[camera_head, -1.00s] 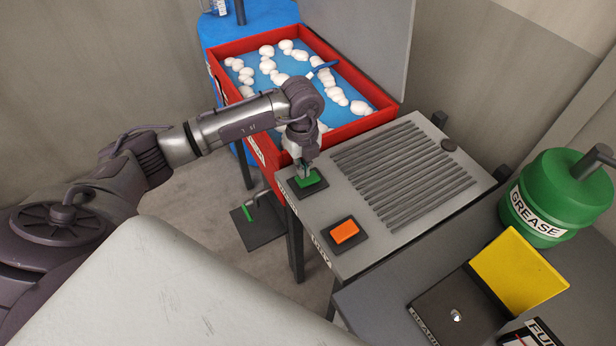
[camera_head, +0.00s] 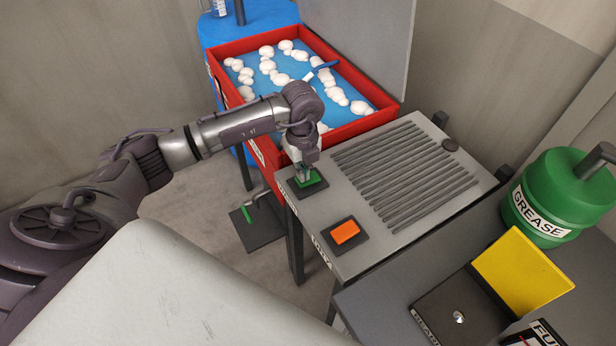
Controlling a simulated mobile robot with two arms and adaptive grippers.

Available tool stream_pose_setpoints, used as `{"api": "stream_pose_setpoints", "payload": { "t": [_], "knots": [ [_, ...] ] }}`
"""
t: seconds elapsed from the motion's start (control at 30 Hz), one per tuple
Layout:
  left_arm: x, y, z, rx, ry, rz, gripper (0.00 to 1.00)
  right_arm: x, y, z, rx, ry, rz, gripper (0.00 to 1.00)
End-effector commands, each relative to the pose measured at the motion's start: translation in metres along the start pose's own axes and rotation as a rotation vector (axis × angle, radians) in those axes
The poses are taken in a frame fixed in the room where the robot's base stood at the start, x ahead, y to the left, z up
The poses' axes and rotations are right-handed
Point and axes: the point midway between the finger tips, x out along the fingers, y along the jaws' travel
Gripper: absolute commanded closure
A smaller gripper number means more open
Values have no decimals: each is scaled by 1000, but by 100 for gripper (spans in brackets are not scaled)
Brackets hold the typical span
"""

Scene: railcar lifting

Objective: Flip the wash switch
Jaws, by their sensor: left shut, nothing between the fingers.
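Two rocker-like switches on dark plates sit on the near left side of the grey table (camera_head: 352,262). One is a green switch (camera_head: 309,181), the other an orange switch (camera_head: 345,233) closer to me. I cannot read which one is the wash switch. My left gripper (camera_head: 303,175) points down with its shut fingers at the green switch and partly hides it. The fingertips look at or very near its top; I cannot tell whether they touch. My right gripper is not in view.
A red-rimmed tray (camera_head: 382,121) with white lumps stands behind the grey ribbed table. A green grease can (camera_head: 560,200) and a yellow panel (camera_head: 522,272) stand on the dark table at right. A dark plate with a green-tipped lever (camera_head: 246,214) lies low at left.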

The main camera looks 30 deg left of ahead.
Motion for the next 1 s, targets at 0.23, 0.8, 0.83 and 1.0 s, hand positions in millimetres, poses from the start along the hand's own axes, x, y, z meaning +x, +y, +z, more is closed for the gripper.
{"api": "stream_pose_setpoints", "payload": {
  "t": [0.23,0.8,0.83,1.0],
  "knots": [
    [5,0,0,0,0,0,100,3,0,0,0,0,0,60],
    [-1,0,0,0,0,0,100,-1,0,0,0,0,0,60],
    [-3,0,0,0,-1,0,100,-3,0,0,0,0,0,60],
    [-18,0,0,0,-1,-1,100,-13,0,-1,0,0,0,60]
  ]
}}
